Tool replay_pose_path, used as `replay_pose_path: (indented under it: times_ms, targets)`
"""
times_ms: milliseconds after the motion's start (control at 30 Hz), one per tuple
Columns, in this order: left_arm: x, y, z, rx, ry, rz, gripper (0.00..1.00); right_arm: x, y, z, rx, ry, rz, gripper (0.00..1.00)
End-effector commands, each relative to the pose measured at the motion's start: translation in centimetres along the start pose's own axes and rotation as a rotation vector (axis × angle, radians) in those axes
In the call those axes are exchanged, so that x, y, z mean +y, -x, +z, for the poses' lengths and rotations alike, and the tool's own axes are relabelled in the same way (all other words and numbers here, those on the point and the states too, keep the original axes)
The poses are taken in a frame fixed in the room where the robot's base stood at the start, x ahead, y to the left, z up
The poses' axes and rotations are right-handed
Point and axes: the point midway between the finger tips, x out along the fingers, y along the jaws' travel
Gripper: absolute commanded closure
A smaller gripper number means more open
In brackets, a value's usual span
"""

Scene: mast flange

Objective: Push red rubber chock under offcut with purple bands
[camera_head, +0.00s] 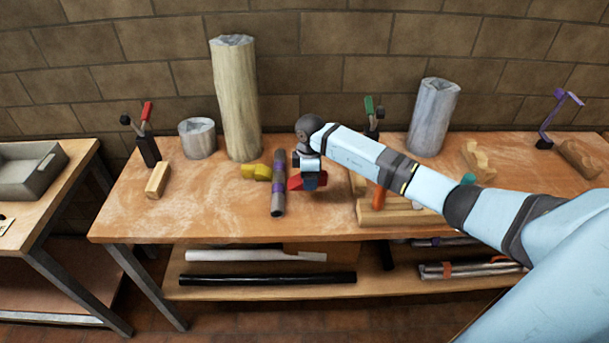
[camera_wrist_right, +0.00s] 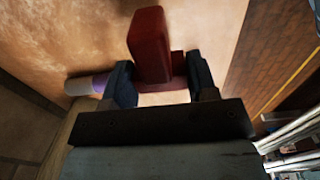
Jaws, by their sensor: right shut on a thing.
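The offcut with purple bands (camera_head: 278,205) is a dark grey pipe piece lying on the workbench, pointing from back to front. Its end with a purple band also shows in the right wrist view (camera_wrist_right: 80,86). The red rubber chock (camera_head: 295,183) is just right of the offcut; I cannot tell whether they touch. My right gripper (camera_head: 308,183) is above the bench, shut on the red chock, which also fills the space between the fingers in the right wrist view (camera_wrist_right: 150,45). A yellow chock (camera_head: 250,172) lies at the offcut's left side. My left gripper is not in view.
A tall log (camera_head: 238,100) and a short stump (camera_head: 197,138) stand behind to the left. A wooden block (camera_head: 158,180) lies at the left. A grey cylinder (camera_head: 433,117) stands behind to the right. The bench front left of the offcut is clear.

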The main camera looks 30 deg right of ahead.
Motion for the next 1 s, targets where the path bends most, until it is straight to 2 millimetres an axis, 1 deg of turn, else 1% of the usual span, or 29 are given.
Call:
replay_pose_path:
  times_ms: [300, 533, 1000]
  targets:
    - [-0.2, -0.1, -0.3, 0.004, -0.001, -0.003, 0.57, 0.0, 0.0, 0.0, 0.0, -0.005, 0.001, 0.73]
    - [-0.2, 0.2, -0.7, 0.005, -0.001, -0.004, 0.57, 0.0, 0.1, 0.1, -0.001, -0.005, 0.0, 0.73]
    - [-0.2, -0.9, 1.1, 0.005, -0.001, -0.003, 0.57, 0.0, -3.5, 0.1, -0.001, -0.004, 0.0, 0.73]
